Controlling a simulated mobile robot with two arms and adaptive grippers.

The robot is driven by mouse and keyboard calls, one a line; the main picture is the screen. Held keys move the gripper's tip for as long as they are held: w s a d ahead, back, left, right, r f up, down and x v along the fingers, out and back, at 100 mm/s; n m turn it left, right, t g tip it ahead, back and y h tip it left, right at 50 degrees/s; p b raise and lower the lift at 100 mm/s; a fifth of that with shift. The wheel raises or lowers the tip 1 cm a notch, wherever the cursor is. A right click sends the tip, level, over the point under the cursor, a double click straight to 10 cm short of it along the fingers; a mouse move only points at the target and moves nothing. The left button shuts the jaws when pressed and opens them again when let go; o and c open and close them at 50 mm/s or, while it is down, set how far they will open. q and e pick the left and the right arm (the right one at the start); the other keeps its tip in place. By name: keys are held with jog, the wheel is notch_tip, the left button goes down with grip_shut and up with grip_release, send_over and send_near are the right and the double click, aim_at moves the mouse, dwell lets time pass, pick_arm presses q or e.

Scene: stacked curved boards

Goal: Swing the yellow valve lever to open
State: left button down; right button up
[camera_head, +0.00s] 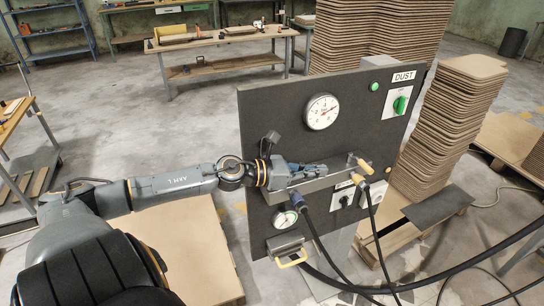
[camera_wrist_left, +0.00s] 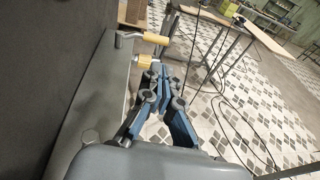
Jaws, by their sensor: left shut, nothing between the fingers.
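A dark panel (camera_head: 355,90) carries a grey bar or pipe-like part (camera_head: 325,182) across its front. At its right end are two yellow grips, an upper one (camera_head: 364,166) and a lower one (camera_head: 359,180). In the left wrist view, one yellow grip (camera_wrist_left: 157,38) is on a bent metal crank and a shorter one (camera_wrist_left: 145,61) sits below it. I cannot tell which is the valve lever. My left gripper (camera_head: 322,168) lies along the bar, shut and empty, its fingertips (camera_wrist_left: 163,72) just short of the yellow grips. My right gripper is out of view.
The panel also has a large gauge (camera_head: 322,111), a smaller gauge (camera_head: 285,219), a green knob (camera_head: 401,104) and a yellow U-shaped handle (camera_head: 292,260) low down. Black cables (camera_head: 375,235) hang in front. Stacked boards (camera_head: 450,125) stand on the right.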

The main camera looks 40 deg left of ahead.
pick_arm(q)
jog(key=d+v, duration=0.1)
jog(key=v, duration=1.1)
jog(key=shift+s+d, duration=0.15)
jog(key=shift+s, duration=0.2)
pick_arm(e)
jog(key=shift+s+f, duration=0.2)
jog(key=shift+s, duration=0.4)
